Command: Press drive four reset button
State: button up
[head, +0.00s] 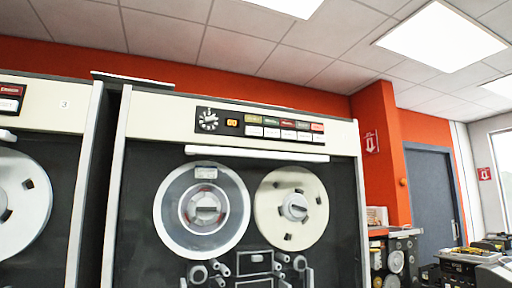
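A tall tape drive (340,145) with a cream top panel and two reels stands in the middle of the head view. Its black control strip (225,122) holds a round dial (208,120), a small lit orange display (232,122) and a row of small buttons. The upper row runs from olive through green and dark red to a salmon-red button (317,127) at the right end. White keys (271,132) sit below. The lettering is too small to read, so I cannot tell which button is reset. My gripper is not in view.
Another tape drive (45,112), marked 3, stands at the left, with a dark gap between the two. At the right are an orange pillar (380,150), a grey-blue door (432,195), and low equipment (470,256). The floor is not in view.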

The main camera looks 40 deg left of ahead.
aim_at(315, 138)
jog(key=i+l+u, duration=0.2)
jog(key=l+u, duration=0.2)
jog(key=i+l+u, duration=0.1)
jog(key=l+u, duration=0.25)
jog(key=l, duration=0.2)
jog(key=l+u, duration=0.8)
jog(key=l, duration=0.25)
jog(key=l+u, duration=0.1)
jog(key=l, duration=0.3)
jog(key=k, duration=0.05)
